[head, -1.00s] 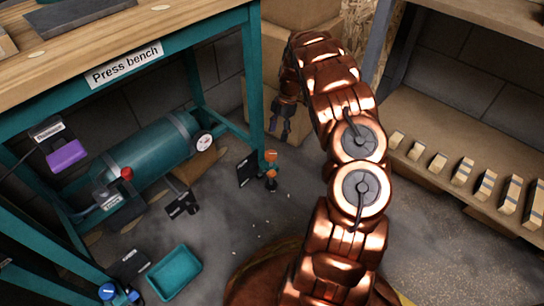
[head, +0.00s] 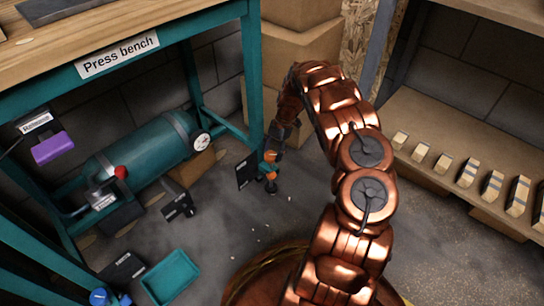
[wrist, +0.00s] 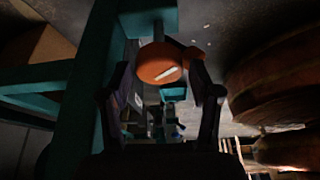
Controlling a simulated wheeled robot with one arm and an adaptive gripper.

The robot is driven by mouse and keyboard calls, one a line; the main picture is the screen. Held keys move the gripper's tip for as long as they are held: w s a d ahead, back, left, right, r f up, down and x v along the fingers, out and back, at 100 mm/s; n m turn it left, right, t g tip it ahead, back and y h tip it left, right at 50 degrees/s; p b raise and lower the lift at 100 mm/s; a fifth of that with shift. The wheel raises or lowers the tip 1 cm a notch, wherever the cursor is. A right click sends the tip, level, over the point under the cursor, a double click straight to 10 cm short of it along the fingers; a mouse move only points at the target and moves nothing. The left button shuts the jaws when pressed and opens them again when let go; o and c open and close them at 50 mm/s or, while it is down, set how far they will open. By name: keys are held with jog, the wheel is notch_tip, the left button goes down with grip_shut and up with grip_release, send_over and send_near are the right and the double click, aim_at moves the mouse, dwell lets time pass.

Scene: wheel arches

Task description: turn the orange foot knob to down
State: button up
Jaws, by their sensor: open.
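The orange foot knob (head: 270,157) is at the foot of the teal press bench's near right leg, low by the floor. In the wrist view the knob (wrist: 160,64) is a round orange face with a pale slanted line, the line's right end higher. My gripper (wrist: 159,82) is open, with one dark finger on each side of the knob; I cannot tell whether either touches it. In the head view my gripper (head: 276,140) reaches down to the knob from behind and partly overlaps it. A second orange part (head: 271,176) shows just below the knob.
A dark plate (head: 247,172) stands left of the knob. The bench leg (head: 252,80) rises close by. A teal tank (head: 145,152) with a red knob and gauge lies under the bench. A teal tray (head: 170,277) is on the floor. Cardboard boxes (head: 300,50) stand behind.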

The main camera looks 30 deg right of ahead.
jog(key=shift+a+f, duration=0.2)
jog(key=shift+f, duration=0.3)
jog(key=c, duration=0.9)
jog(key=shift+o, duration=0.2)
jog(key=shift+a+r+m+p, duration=0.1)
jog(key=shift+r+m+p, duration=0.2)
jog(key=shift+p, duration=0.55)
